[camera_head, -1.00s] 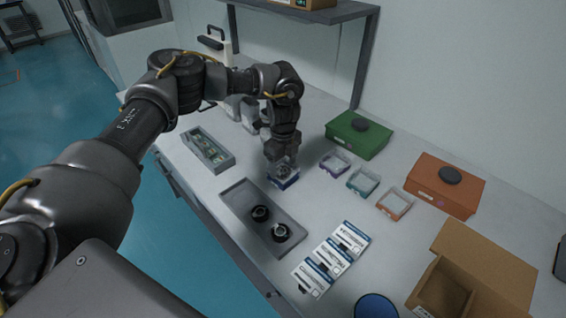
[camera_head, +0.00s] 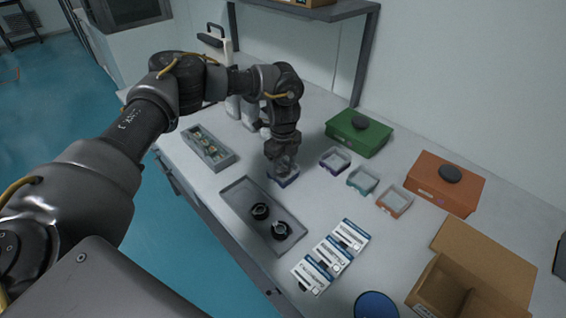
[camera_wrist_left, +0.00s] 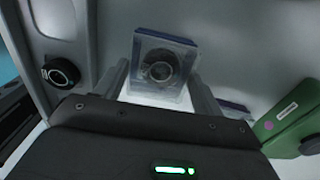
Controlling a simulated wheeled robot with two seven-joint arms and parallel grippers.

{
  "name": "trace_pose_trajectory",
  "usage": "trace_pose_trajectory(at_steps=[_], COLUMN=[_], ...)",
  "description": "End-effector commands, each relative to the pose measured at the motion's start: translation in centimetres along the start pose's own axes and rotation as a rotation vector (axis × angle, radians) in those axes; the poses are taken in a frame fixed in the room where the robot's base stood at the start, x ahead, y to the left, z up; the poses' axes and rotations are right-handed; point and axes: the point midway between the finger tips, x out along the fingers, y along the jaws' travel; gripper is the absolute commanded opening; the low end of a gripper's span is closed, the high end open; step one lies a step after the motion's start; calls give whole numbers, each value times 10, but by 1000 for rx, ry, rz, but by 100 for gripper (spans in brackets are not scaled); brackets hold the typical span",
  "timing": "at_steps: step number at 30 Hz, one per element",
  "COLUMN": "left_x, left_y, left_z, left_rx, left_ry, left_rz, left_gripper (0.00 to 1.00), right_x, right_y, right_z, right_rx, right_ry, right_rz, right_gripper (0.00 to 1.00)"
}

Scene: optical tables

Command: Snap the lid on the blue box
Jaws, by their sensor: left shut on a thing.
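The blue box (camera_head: 288,182) stands on the table under my left gripper (camera_head: 283,171), mostly hidden by it in the head view. In the left wrist view the blue box (camera_wrist_left: 166,36) shows its blue edge at the top. My left gripper (camera_wrist_left: 160,88) is shut on a clear lid (camera_wrist_left: 154,94), one finger at each side. A dark round part shows through the clear lid. The lid is at the box, but I cannot tell whether it is fully seated. My right gripper is not in view.
A grey tray (camera_head: 240,195) with black round parts lies in front of the box. Purple (camera_head: 335,160), teal (camera_head: 362,181) and orange (camera_head: 394,202) small boxes stand to the right. Green (camera_head: 358,141) and larger orange (camera_head: 434,189) cases stand behind. White cards (camera_head: 331,257) lie nearer.

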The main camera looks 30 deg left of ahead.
Motion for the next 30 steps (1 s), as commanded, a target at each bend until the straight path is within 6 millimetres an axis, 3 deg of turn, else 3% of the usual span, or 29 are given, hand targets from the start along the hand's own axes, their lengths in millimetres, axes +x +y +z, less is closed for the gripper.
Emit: trace_pose_trajectory(at_steps=[1,2,7,15,19,30], left_x=[0,0,0,-1,-10,-82], left_y=[0,0,0,0,-1,-1], left_z=[0,0,0,0,0,0], left_rx=[0,0,0,0,-1,2], left_ry=[0,0,0,0,1,-2], left_rz=[0,0,0,0,-3,-4], left_gripper=[47,72,94,94,94,94], right_x=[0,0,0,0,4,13], right_y=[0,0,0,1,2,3], right_z=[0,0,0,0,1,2], right_rx=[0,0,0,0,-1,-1], right_ry=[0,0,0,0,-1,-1], right_rz=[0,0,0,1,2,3], right_gripper=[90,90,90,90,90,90])
